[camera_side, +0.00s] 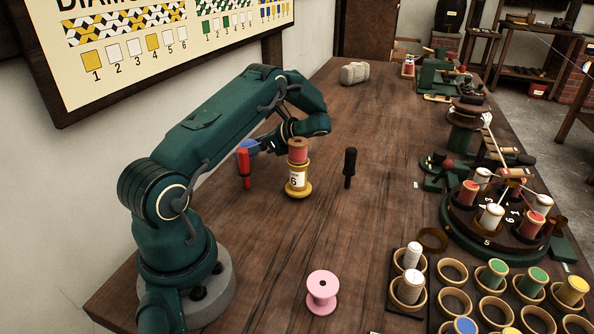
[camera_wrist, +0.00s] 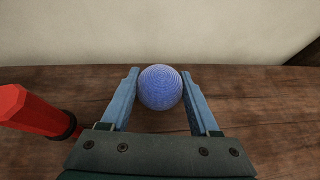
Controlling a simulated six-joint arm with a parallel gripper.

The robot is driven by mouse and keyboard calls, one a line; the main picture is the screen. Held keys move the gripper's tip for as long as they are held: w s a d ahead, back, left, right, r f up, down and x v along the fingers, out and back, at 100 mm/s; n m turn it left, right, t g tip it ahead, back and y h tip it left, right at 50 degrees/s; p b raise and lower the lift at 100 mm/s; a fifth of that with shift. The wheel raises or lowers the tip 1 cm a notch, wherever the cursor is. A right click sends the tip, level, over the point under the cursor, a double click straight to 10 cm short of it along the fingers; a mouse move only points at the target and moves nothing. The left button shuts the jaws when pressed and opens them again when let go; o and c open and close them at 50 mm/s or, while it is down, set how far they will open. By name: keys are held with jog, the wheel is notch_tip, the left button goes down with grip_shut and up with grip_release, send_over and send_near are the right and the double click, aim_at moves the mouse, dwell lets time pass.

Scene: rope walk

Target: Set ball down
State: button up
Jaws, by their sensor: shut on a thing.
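A blue, thread-wound ball (camera_wrist: 160,88) sits between the two fingertips of my gripper (camera_wrist: 160,80) in the wrist view, with a finger against each side. In the side view the ball (camera_side: 247,147) is partly hidden by my gripper (camera_side: 258,143), behind the red-handled tool. The wooden bench top lies below it, and its wall-side edge shows behind the ball in the wrist view. I cannot tell whether the ball touches the bench.
A red-handled tool (camera_side: 245,168) stands close by, also left in the wrist view (camera_wrist: 30,108). A stacked yellow and red spool (camera_side: 297,178), a black-handled tool (camera_side: 349,168) and a pink spool (camera_side: 322,291) stand nearby. The bench middle (camera_side: 385,130) is clear.

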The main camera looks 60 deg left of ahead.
jog(key=shift+f, duration=1)
jog(key=o, duration=1.4)
jog(key=shift+f, duration=0.15)
jog(key=shift+c, duration=0.2)
